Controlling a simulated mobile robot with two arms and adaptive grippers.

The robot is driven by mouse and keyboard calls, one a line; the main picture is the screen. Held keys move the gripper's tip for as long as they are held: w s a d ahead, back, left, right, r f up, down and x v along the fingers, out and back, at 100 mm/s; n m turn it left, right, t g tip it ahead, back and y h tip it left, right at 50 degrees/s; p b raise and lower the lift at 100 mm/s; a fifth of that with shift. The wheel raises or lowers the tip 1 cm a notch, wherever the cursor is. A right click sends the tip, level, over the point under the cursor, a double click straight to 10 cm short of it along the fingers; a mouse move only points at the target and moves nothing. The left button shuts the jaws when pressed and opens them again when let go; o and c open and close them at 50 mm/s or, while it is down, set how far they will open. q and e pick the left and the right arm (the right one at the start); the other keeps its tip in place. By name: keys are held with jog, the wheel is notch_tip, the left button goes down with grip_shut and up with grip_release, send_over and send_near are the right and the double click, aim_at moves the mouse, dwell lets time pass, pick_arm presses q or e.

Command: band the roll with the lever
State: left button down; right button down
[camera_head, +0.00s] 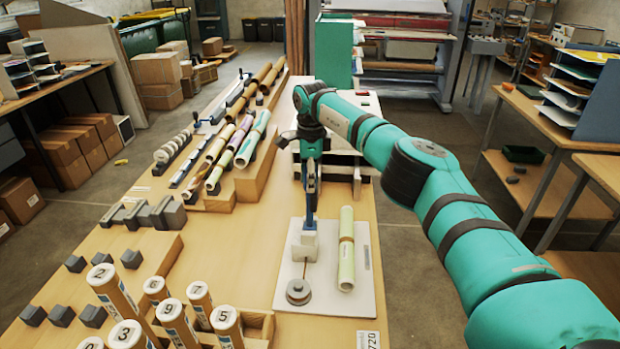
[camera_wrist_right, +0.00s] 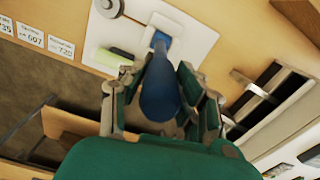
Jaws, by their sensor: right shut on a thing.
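The lever (camera_head: 309,214) is blue and stands upright from a pale block on the white base plate (camera_head: 284,270). My right gripper (camera_head: 311,180) is shut on the lever from above. In the right wrist view the lever's blue handle (camera_wrist_right: 160,92) lies between the fingers of my right gripper (camera_wrist_right: 162,80). The roll (camera_head: 346,262) is pale green and lies on the plate, just right of the lever's block. The roll's end also shows in the right wrist view (camera_wrist_right: 116,55). My left gripper is not in view.
A round grey disc (camera_head: 298,291) sits at the plate's near end. Numbered tubes (camera_head: 171,315) stand in a wooden rack at the front left. Rolls on a stepped wooden rack (camera_head: 248,180) lie left of my gripper. Bare table (camera_head: 225,255) lies left of the plate.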

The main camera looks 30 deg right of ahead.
jog(key=shift+a, duration=0.15)
jog(key=c, duration=1.2)
grip_release()
jog(key=shift+w, duration=0.1)
jog(key=shift+c, duration=0.2)
jog(key=o, duration=0.3)
jog(key=shift+w, duration=0.1)
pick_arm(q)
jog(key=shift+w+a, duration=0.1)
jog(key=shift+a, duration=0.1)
pick_arm(e)
notch_tip(320, 180, up, 12)
jog(key=shift+f, duration=0.1)
